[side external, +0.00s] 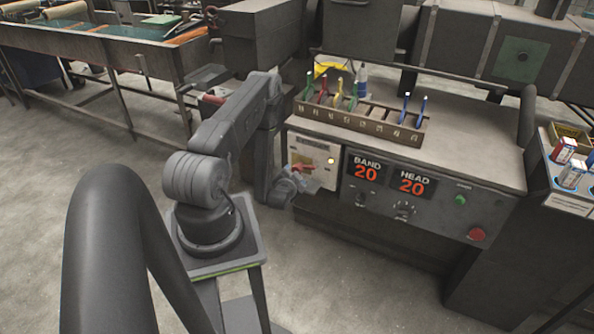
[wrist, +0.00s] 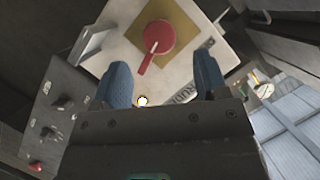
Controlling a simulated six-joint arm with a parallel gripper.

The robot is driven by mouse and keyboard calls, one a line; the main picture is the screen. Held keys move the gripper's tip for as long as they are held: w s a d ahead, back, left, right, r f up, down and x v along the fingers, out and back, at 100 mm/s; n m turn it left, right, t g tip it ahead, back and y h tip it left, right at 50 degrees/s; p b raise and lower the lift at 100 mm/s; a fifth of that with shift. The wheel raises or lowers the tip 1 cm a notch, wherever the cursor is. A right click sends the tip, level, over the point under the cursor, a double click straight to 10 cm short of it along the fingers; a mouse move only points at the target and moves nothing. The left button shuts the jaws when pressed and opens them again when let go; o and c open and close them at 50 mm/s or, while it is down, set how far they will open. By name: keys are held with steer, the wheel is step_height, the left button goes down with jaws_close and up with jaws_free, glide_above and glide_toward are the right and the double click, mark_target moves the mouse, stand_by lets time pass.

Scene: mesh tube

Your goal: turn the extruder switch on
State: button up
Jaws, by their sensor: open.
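The extruder switch is a red rotary knob with a handle on a yellow plate. In the wrist view the switch (wrist: 157,42) is ahead of my gripper, its handle pointing down and slightly left in the picture. It sits on a white panel (wrist: 118,32) with a partly hidden printed label. My gripper (wrist: 162,70) is open, its blue fingers apart with the handle's end between their lines, and nothing held. I cannot tell whether they touch the handle. In the side view the switch (side external: 303,168) is partly hidden behind my gripper (side external: 291,181), close to the panel.
A small lit lamp (side external: 331,161) is right of the switch. Band and head displays (side external: 366,171), both reading 20, and knobs share the cabinet front with green and red buttons (side external: 477,234). A tool rack (side external: 360,121) stands on top. Open floor lies left of the cabinet.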

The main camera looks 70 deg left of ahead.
mark_target(297, 170)
steer(key=x, duration=0.6)
steer(key=shift+w+a+f, duration=0.15)
steer(key=shift+w+a, duration=0.05)
steer(key=shift+a, duration=0.15)
steer(key=shift+c, duration=0.4)
steer(key=c, duration=0.8)
steer(key=shift+m+y, duration=0.7)
steer(key=shift+m, duration=0.5)
steer(key=shift+c, duration=0.2)
steer(key=o, duration=0.9)
steer(key=v, duration=1.4)
steer(key=shift+w, duration=0.25)
